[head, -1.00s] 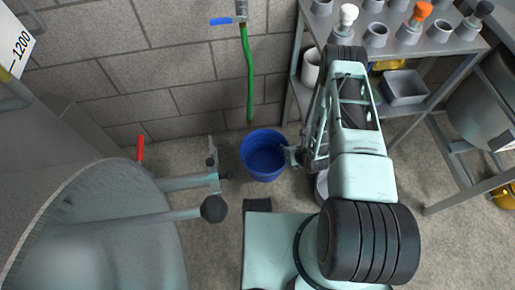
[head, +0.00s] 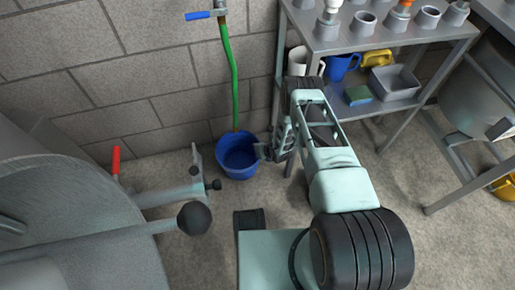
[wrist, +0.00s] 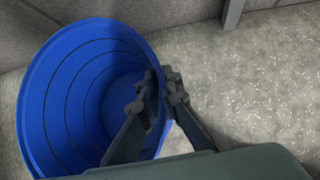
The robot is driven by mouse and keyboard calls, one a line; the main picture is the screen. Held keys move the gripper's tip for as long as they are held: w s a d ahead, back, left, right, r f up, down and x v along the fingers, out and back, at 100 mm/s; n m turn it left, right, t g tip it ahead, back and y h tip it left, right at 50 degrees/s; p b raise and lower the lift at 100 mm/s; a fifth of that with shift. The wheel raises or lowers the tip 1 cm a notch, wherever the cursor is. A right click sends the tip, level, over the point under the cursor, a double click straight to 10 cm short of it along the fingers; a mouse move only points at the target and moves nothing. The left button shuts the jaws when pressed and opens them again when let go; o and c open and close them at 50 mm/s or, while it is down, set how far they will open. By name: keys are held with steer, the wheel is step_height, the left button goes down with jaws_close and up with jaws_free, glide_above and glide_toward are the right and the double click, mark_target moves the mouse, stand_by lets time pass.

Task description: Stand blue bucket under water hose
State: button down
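The blue bucket (head: 237,160) is upright and looks empty, low down near the block wall. The green water hose (head: 233,75) hangs down the wall from a tap with a blue lever (head: 198,15). Its lower end shows just at the bucket's far rim; I cannot tell whether it is over the opening or behind it. My gripper (head: 265,151) is at the bucket's right side. In the wrist view my gripper (wrist: 160,88) has one finger inside and one outside the bucket wall (wrist: 45,85), closed on the rim. Whether the bottom touches the floor is unclear.
A grey shelf table (head: 400,45) with cups and mugs stands right of the hose, close to my arm. A large metal tank (head: 70,220) with pipes, a red-handled valve (head: 116,162) and a black ball knob (head: 194,218) fills the left. Bare floor lies between.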

steer(key=shift+f, duration=0.4)
steer(key=shift+f, duration=0.1)
steer(key=c, duration=2.2)
jaws_free()
steer(key=shift+o, duration=0.2)
steer(key=p+v, duration=0.5)
steer(key=v, duration=0.7)
steer(key=shift+a, duration=0.1)
